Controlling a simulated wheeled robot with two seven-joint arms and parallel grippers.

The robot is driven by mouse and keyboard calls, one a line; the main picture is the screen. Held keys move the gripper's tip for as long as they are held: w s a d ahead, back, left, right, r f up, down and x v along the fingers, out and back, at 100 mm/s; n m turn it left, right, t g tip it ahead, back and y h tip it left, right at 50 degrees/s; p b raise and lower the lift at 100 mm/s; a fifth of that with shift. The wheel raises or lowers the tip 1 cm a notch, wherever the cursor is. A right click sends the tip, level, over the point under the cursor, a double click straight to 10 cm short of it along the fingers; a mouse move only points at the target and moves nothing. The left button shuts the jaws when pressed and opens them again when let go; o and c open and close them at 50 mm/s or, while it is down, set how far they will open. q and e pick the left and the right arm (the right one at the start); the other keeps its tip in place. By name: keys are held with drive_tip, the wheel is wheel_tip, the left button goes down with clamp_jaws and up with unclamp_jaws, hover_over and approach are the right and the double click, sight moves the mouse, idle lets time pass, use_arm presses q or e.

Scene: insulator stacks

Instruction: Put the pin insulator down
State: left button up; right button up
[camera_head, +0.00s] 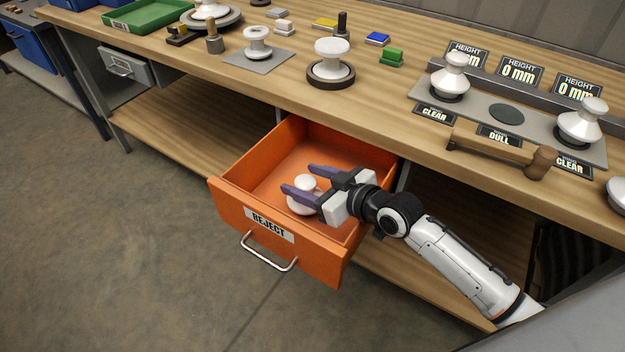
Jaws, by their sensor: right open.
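A white pin insulator (301,204) is in the open orange drawer (238,168) labelled REJECT, near its front wall. My right gripper (298,179) reaches into the drawer from the right. Its two purple fingers are open, and the insulator shows between and below them. Part of the insulator is hidden by a finger, and I cannot tell whether the fingers touch it. My left gripper is not in the view.
The workbench (290,91) stands behind the drawer. On it are a grey plate (540,137) with two white insulators, signs, a wooden mallet (500,155), a white insulator on a dark base (332,58), and a green tray (148,17). The drawer's left part is clear.

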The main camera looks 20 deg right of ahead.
drive_tip(key=shift+s+f, duration=0.1)
drive_tip(key=shift+s, duration=0.1)
drive_tip(key=r+p+v, duration=0.1)
drive_tip(key=v, duration=1.1)
drive_tip(key=shift+w, duration=0.15)
drive_tip(key=shift+c, duration=0.5)
